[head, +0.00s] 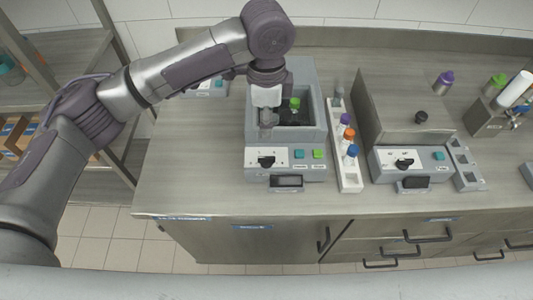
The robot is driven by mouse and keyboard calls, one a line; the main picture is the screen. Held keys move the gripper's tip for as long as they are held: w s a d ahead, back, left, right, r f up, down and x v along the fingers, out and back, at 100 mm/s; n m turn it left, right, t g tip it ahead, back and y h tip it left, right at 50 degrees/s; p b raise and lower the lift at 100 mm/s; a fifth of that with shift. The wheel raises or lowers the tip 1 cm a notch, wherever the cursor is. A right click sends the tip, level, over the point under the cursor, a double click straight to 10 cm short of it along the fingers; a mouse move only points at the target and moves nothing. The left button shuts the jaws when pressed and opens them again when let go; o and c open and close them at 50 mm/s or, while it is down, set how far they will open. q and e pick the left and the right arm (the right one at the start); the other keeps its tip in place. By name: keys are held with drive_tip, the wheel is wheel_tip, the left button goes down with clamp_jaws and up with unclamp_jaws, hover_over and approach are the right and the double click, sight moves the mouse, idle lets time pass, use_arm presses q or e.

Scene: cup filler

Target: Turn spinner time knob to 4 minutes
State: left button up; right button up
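Two grey bench machines have dials, and I cannot tell from their labels which one is the spinner. The left machine (312,80) has an open top well with a green-capped item in it. Its black dial knob (266,160) sits on a white scale on the front panel, with a teal and a green button to its right. The right machine (385,130) has a closed steel lid and its own dial knob (404,163). My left gripper (268,122) points down over the left edge of the well, above and behind the left knob, not touching it. Its finger opening is unclear. My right gripper is out of view.
A white rack (347,178) with several capped tubes stands between the machines. A grey rack (464,165) stands right of the right machine. Purple-capped (443,82) and green-capped (495,84) containers stand further right.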

sight(266, 157)
use_arm(q)
wheel_tip(266, 157, down, 13)
drive_tip(key=shift+f+p, duration=0.2)
drive_tip(key=shift+p, duration=0.9)
clamp_jaws()
